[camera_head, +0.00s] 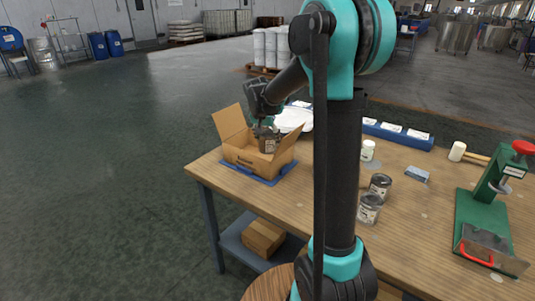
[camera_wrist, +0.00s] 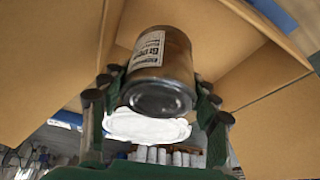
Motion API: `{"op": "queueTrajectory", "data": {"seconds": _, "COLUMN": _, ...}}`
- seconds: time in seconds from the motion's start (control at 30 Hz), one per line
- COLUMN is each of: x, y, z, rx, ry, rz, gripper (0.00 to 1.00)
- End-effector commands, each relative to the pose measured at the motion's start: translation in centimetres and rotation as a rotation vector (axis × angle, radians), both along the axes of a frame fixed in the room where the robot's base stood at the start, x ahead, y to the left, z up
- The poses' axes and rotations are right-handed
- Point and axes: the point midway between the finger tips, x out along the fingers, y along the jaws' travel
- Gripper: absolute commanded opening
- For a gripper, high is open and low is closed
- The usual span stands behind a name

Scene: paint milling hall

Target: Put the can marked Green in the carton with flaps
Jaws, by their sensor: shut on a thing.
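The open cardboard carton with raised flaps (camera_head: 243,158) stands on a blue mat (camera_head: 277,178) at the table's left corner. My gripper (camera_head: 265,128) reaches down into the carton's opening. It is shut on a grey metal can (camera_head: 268,144), which is partly hidden by the carton's flaps. In the wrist view the can (camera_wrist: 160,72) sits between my fingers (camera_wrist: 155,98), with cardboard walls and flaps (camera_wrist: 255,75) around it. Its white label appears to read "Green", though the print is blurred. I cannot tell whether the can touches the carton's bottom.
Two more grey cans (camera_head: 380,185) (camera_head: 369,208) and a white-topped container (camera_head: 368,150) stand mid-table. A blue tray (camera_head: 395,135), a mallet (camera_head: 465,153) and a green press (camera_head: 484,217) are right. Another box (camera_head: 263,237) is below.

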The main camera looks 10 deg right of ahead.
Motion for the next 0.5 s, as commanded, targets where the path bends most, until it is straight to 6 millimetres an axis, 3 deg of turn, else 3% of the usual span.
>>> {"op": "queueTrajectory", "data": {"seconds": 0.1, "x": 0.0, "y": 0.0, "z": -2.0, "rx": 0.000, "ry": 0.000, "rz": 0.000, "gripper": 0.13}}
{"op": "queueTrajectory", "data": {"seconds": 0.5, "x": 0.0, "y": 0.0, "z": -6.1, "rx": 0.000, "ry": 0.000, "rz": 0.000, "gripper": 0.13}}
